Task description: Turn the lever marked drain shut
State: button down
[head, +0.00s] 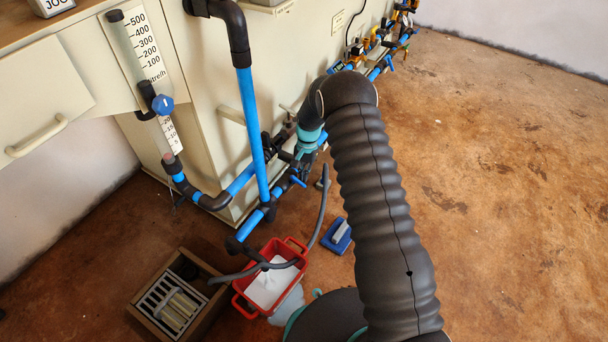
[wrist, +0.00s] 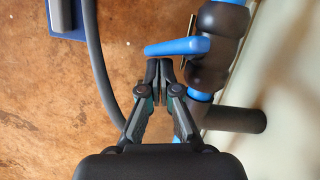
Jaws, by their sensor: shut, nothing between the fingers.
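A blue lever (wrist: 178,47) sits on a dark grey valve body (wrist: 218,45) in the wrist view. It sticks out to the left, roughly crosswise to the pipe. A thin brownish tag edge shows beside it, but no marking is readable. My gripper (wrist: 159,66) is shut and empty, with its fingertips just below the lever's free end, touching or nearly so; I cannot tell which. In the head view a small blue lever (head: 298,181) shows on the low pipework, and my arm hides most of the gripper.
A grey hose (wrist: 97,65) curves left of the gripper. A red tub (head: 297,265) with white contents and a wooden box with a grate (head: 151,307) stand on the floor. A blue upright pipe (head: 252,130) and the pale cabinet (head: 215,90) are close by. Floor at right is clear.

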jog(key=shift+f, duration=0.1)
jog(key=shift+s+f+m+g+y+b, duration=0.4)
jog(key=shift+s+f+g+b, duration=0.15)
jog(key=shift+b, duration=0.2)
jog(key=shift+s, duration=0.1)
jog(key=shift+r, duration=0.25)
